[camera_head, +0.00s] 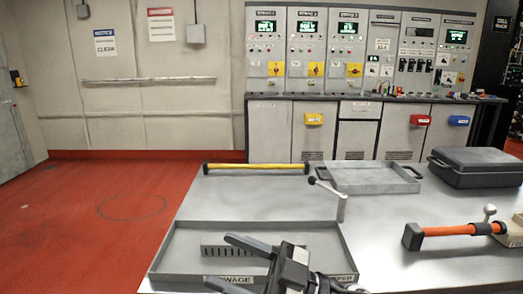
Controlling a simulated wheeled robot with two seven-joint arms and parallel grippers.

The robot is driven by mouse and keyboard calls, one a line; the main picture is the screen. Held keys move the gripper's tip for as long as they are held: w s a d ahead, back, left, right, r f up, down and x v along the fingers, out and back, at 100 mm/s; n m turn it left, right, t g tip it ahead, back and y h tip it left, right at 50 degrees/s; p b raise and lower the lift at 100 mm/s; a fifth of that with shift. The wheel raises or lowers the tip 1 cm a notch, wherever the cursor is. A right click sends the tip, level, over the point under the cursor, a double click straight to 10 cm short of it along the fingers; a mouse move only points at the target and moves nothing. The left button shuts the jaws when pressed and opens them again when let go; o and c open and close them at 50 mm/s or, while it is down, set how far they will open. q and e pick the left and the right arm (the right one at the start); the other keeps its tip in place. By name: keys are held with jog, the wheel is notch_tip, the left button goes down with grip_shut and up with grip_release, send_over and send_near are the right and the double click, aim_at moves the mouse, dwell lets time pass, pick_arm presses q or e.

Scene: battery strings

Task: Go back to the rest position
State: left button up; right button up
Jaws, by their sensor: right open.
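My right gripper (220,261) is in the head view at the bottom centre, over the front part of a shallow grey tray (165,247) on the table. Its two dark fingers point left and stand apart, with nothing between them. The gripper hides part of the tray's inside and of the label on its front edge. My left gripper is not in view.
The metal table (400,270) also bears a yellow bar (255,168), a grey tray with handles (370,178), a black case (480,167) and an orange-handled tool (450,230). Control cabinets (345,50) stand behind. Red floor (90,220) lies open at left.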

jog(key=w+d+f+m+t+h+p, duration=0.1)
jog(key=w+d+f+m+t+h, duration=0.1)
jog(key=d+f+m+t+h, duration=1)
jog(key=s+d+f+m+g+h, duration=0.2)
jog(key=s+f+h, duration=0.1)
jog(key=s+f, duration=0.3)
jog(key=s+d+f+m+g+h, duration=0.3)
jog(key=s+f, duration=0.4)
jog(key=f, duration=0.1)
jog(key=shift+s+d+f+h+p, duration=0.2)
jog(key=shift+d+h+p, duration=0.1)
jog(key=shift+d+h, duration=0.1)
jog(key=shift+w, duration=0.1)
